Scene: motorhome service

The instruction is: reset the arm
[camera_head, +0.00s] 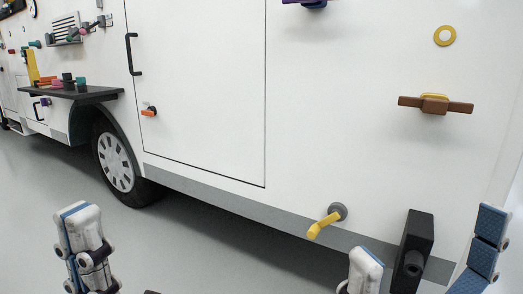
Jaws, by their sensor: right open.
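My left gripper (82,220) stands at the bottom left, in front of the motorhome's wheel and apart from it. It is seen edge-on and I cannot tell whether its fingers are apart. My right gripper (430,235) is at the bottom right, its two blue-padded fingers wide apart. A black block (416,240) shows between those fingers; I cannot tell whether it is fixed to the motorhome wall. Nothing is seen held in either gripper. Most of both arms is out of view.
The white motorhome (200,80) fills the background. A yellow handle (322,225), a brown crossbar (435,105), a yellow ring (444,36) and an orange-tipped knob (149,111) are on its side. A dark shelf (105,93) with small coloured items juts out at left. Grey floor (220,250) is clear.

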